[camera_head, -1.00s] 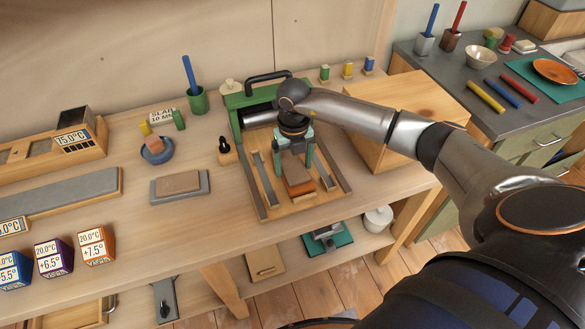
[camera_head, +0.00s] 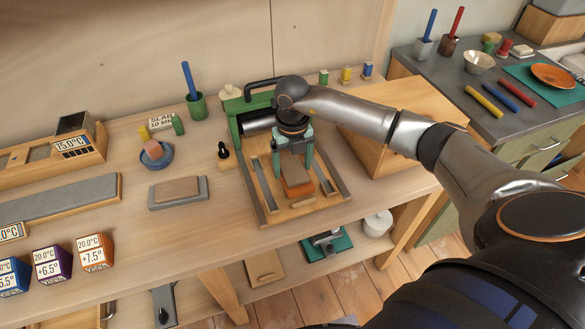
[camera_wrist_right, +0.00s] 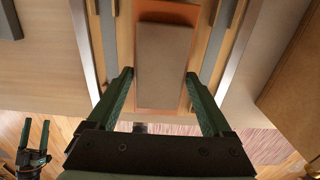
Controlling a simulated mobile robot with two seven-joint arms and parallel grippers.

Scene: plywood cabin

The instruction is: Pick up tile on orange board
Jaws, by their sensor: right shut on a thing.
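The tile (camera_head: 295,172) is a brown-grey slab lying on an orange board (camera_head: 299,189) in the wooden frame on the bench. In the right wrist view the tile (camera_wrist_right: 163,60) lies lengthwise between the fingers, with the orange board (camera_wrist_right: 165,12) showing beyond its far end. My right gripper (camera_head: 294,160) points down over them.
The wooden frame (camera_head: 335,180) has metal rails and a green roller press (camera_head: 245,103) at its back. A wooden box (camera_head: 415,100) stands close on the right. A second slab (camera_head: 177,188) lies on a grey plate to the left. The bench front is clear.

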